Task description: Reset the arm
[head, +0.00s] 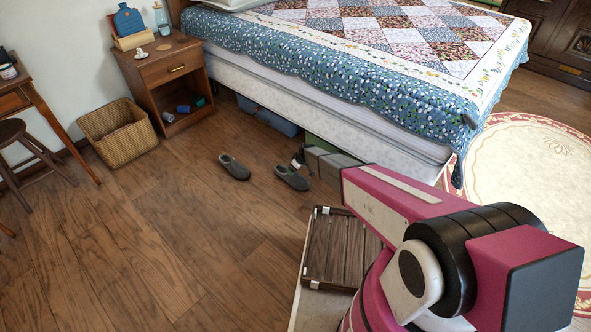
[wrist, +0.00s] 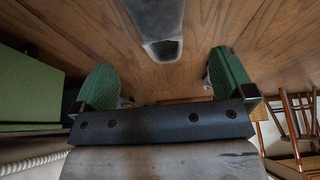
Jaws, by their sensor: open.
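My arm reaches forward over the floor in the head view, and my gripper (head: 298,159) is at its far end, close to the bed's side. In the wrist view my gripper (wrist: 160,82) shows two green finger pads set wide apart, with nothing between them. A dark grey slipper (head: 292,179) lies on the wooden floor just in front of the gripper. What looks like a slipper (wrist: 163,30) also shows at the top of the wrist view, beyond the fingers.
Another slipper (head: 234,167) lies farther left. The bed (head: 330,100) with a patchwork quilt stands behind the gripper. A blue bin (head: 277,122) and a green box (wrist: 30,92) are low by the bed. A nightstand (head: 161,71), basket (head: 118,132) and stool (head: 27,150) stand left; floor between is clear.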

